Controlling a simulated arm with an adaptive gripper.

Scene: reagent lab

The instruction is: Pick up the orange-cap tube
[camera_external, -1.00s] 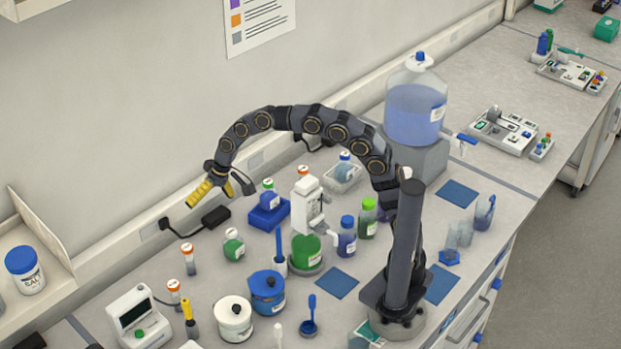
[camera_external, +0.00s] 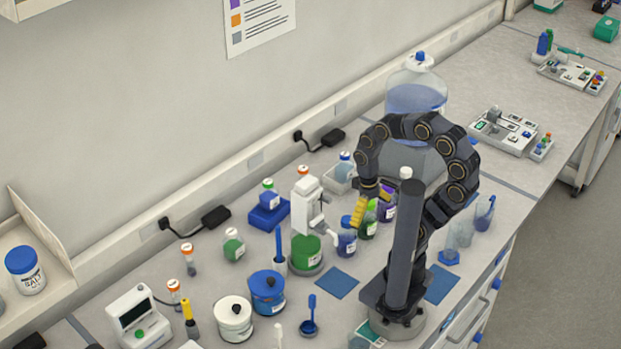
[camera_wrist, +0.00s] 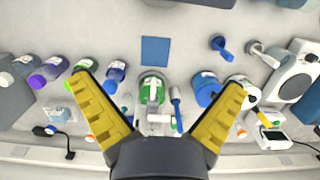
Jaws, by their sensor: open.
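Two orange-cap tubes show in the external view, one standing near the wall (camera_external: 188,257) and one beside the small white monitor device (camera_external: 174,290). An orange cap also shows in the wrist view (camera_wrist: 241,134), right of my gripper. My gripper (camera_external: 357,212) has yellow fingers and hangs over the green and purple bottles, well right of both tubes. In the wrist view its fingers (camera_wrist: 158,88) are spread wide with nothing held between them.
A white stand with a green flask (camera_external: 306,250), a blue pot (camera_external: 267,291) and a white pot (camera_external: 234,318) stand between my gripper and the tubes. A yellow-handled tool (camera_external: 189,316) stands near the monitor device. A blue mat (camera_external: 337,282) lies on free bench.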

